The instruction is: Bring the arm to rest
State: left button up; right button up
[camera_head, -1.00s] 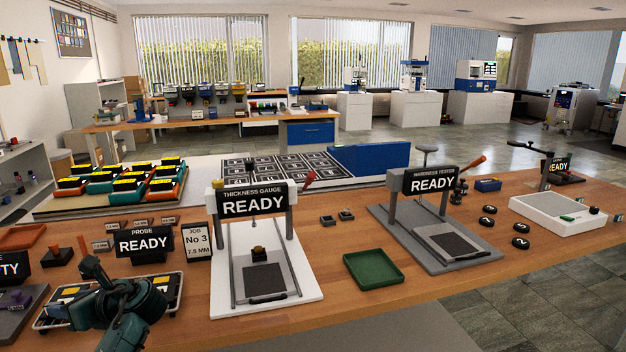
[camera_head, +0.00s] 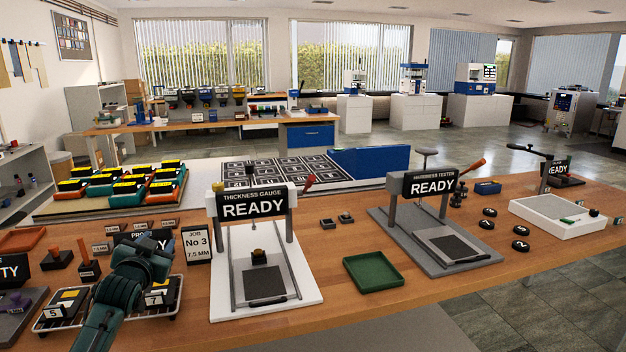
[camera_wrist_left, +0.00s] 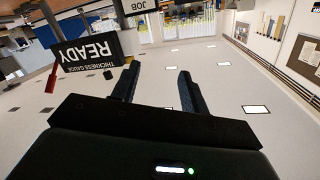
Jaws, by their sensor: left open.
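My left arm comes in from the bottom left of the head view, and its dark green wrist and gripper (camera_head: 146,248) are above the wire rack, in front of the probe sign. In the left wrist view the two dark fingers of the left gripper (camera_wrist_left: 156,88) stand apart with nothing between them. That view is upside down and shows the thickness gauge sign (camera_wrist_left: 88,55) to the left of the fingers, apart from them. My right gripper is in neither view.
The wire rack (camera_head: 52,326) with numbered blocks lies under the arm. The probe sign (camera_head: 128,238) is partly hidden behind it. The white thickness gauge (camera_head: 310,296), a job card (camera_head: 198,246) and a green tray (camera_head: 374,272) stand to the right. The wooden bench between gauge and tray is bare.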

pick_arm(q)
jog(key=s+d+f+g+h, duration=0.1)
jog(key=s+d+f+h, duration=0.1)
jog(key=s+d+f, duration=0.55)
jog(key=s+d+f+g+h, duration=0.15)
jog(key=s+d+f, duration=0.25)
jog(key=s+f, duration=0.55)
jog(key=s+d+f+g, duration=0.1)
jog(key=s+d+f, duration=0.2)
jog(key=s, duration=0.4)
jog(key=s+d+f+g+h, duration=0.1)
jog(key=s+d+f, duration=0.2)
jog(key=s, duration=0.5)
jog(key=s+d+f+g+h, duration=0.1)
jog(key=s+d+f, duration=0.2)
jog(key=s, duration=0.4)
jog(key=shift+s+d+g, duration=0.3)
jog(key=shift+d+g, duration=0.05)
jog(key=shift+d, duration=0.2)
